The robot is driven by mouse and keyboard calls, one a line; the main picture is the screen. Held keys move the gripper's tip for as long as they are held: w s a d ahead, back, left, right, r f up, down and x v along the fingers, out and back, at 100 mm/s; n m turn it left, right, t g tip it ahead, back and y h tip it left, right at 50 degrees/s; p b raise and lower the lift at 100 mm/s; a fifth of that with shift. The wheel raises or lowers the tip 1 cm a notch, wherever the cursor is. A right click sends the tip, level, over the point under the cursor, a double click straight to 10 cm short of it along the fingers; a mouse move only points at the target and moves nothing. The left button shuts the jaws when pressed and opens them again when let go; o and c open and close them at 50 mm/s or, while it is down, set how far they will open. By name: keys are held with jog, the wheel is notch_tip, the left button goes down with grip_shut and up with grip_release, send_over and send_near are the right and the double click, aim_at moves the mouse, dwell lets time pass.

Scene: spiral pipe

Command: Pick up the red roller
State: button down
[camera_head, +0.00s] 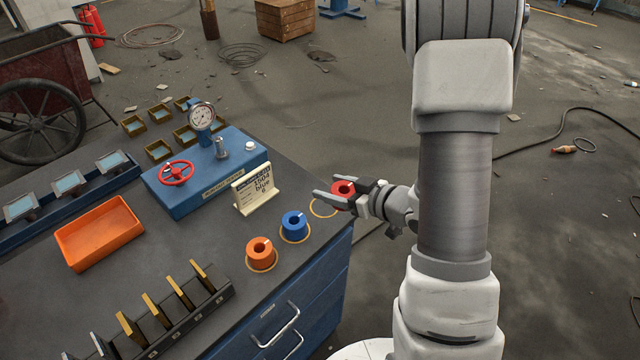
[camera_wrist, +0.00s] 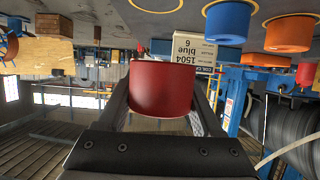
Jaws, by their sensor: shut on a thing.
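The red roller (camera_head: 342,189) is a short cylinder with a hole in its top, held between my gripper's fingers near the table's right edge. In the wrist view the red roller (camera_wrist: 161,88) fills the middle, between both fingers. My gripper (camera_head: 335,196) is shut on it. A yellow ring mark (camera_head: 322,214) lies on the table beside and below the gripper, with no roller standing in it. Whether the roller's base touches the table cannot be told for sure, but it looks raised.
A blue roller (camera_head: 294,226) and an orange roller (camera_head: 261,253) stand on ring marks nearby. A cream sign (camera_head: 252,189) reading "1504 blue 6" stands close left of my gripper. Behind it is a blue box with gauge (camera_head: 201,117) and red valve wheel (camera_head: 176,173). An orange tray (camera_head: 99,233) lies left.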

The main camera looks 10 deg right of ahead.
aim_at(337, 187)
jog(key=s+r, duration=0.1)
jog(key=s+d+r+p, duration=0.1)
jog(key=shift+s+r, duration=0.15)
jog(key=shift+s, duration=0.25)
jog(key=p+v, duration=0.1)
jog(key=p, duration=0.3)
jog(key=shift+s+d+r+p, duration=0.1)
jog(key=shift+s+r+p, duration=0.1)
jog(key=shift+s+p, duration=0.2)
